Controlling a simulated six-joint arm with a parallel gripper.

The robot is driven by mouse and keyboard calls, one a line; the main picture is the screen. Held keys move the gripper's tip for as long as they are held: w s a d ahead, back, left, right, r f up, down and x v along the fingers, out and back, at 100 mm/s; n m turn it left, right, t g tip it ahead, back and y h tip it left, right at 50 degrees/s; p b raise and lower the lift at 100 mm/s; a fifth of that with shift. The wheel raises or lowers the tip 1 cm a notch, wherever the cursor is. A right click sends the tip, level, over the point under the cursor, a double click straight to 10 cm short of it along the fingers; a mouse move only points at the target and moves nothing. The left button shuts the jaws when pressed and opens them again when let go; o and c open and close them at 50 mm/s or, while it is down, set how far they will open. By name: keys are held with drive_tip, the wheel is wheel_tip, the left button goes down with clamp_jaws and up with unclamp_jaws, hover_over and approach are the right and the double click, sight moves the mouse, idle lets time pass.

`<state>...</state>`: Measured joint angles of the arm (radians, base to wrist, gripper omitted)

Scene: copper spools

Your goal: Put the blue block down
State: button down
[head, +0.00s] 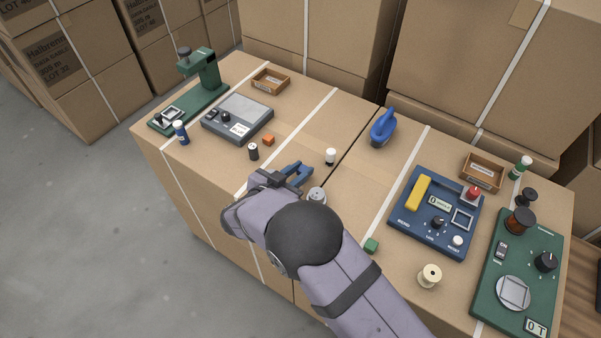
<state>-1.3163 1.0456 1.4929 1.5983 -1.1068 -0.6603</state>
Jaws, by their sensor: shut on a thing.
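My gripper (302,174) is low over the middle of the cardboard box top, left of the dark seam. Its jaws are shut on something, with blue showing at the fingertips. I take this to be the blue block, but its outline cannot be told apart from the jaws. My own wrist and forearm hide part of the view. Whether the held thing touches the cardboard surface (300,130) cannot be told.
An orange block (268,140) and a dark cylinder (253,152) lie left of my gripper. A white-topped piece (330,156) stands close on the right. A green block (371,245) is beside my forearm. A blue handled object (383,128) stands behind.

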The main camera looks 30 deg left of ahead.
wheel_tip(320, 180, up, 9)
drive_tip(key=shift+b, duration=0.35)
drive_tip(key=w+d+f+m+h+b, duration=0.1)
drive_tip(key=w+d, duration=0.2)
drive_tip(key=w+d+f+m+h+b, duration=0.1)
drive_tip(key=w+d, duration=0.3)
drive_tip(key=w+d+f+m+h+b, duration=0.1)
drive_tip(key=w+d, duration=0.2)
drive_tip(key=shift+w+d+h+b, duration=0.15)
drive_tip(key=shift+w+h+b, duration=0.15)
drive_tip(key=w+d+m+g+h+b, duration=0.2)
drive_tip(key=w+d+m+h+b, duration=0.15)
drive_tip(key=w+d, duration=0.9)
wheel_tip(320, 180, up, 3)
drive_tip(key=n+t+y, duration=0.1)
drive_tip(key=n+y, duration=0.1)
hover_over(413, 155)
drive_tip(key=shift+r+b, duration=0.1)
drive_tip(key=shift+b, duration=0.3)
drive_tip(key=shift+f+b, duration=0.55)
drive_tip(key=shift+f, duration=4.45)
drive_tip(key=shift+f, duration=0.1)
